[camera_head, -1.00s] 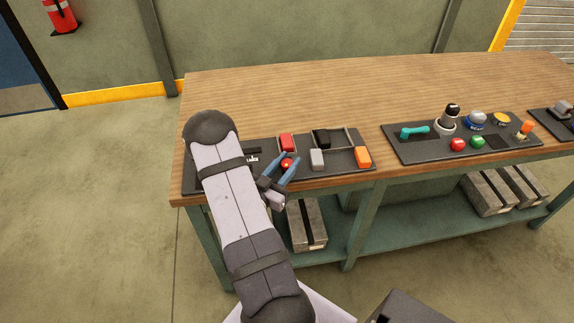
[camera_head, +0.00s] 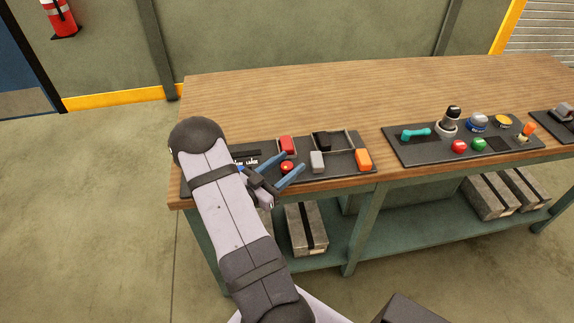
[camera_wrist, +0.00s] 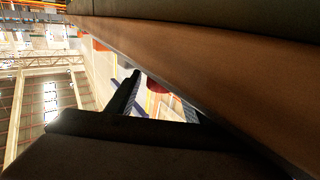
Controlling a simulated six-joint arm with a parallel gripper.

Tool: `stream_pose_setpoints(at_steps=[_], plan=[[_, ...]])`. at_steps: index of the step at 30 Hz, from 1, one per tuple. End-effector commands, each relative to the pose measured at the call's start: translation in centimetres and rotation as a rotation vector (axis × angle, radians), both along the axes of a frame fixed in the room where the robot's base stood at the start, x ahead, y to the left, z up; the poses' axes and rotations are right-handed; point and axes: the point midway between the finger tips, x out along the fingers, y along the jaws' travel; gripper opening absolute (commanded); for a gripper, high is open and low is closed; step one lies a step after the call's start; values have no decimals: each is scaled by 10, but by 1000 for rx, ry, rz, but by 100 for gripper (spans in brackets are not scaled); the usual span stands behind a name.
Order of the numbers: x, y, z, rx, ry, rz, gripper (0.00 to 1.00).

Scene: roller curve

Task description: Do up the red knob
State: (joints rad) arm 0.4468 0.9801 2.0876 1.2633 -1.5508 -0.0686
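The red knob (camera_head: 287,167) is a small round red piece with a light mark on top, on the dark left panel (camera_head: 340,170) near the bench's front edge. My gripper (camera_head: 294,161) reaches in from the left with its two blue fingers spread. In the head view the knob shows between the fingers, with gaps beside it. I cannot tell the height of the fingers above the panel. In the wrist view a dark finger and a partly hidden red shape (camera_wrist: 160,88) show; I cannot tell whether this is the knob.
Another panel (camera_head: 410,155) with several controls lies further right. The bench top (camera_head: 300,95) behind is bare.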

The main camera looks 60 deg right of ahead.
Motion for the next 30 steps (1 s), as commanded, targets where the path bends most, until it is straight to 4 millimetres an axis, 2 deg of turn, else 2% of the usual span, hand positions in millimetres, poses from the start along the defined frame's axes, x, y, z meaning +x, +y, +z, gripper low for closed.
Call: stream_pose_setpoints(at_steps=[8, 21, 30], plan=[[3, 11, -2, 2, 1, 4, 47], [10, 65, -1, 0, 0, 3, 47], [10, 73, 0, 0, 0, -1, 47]])
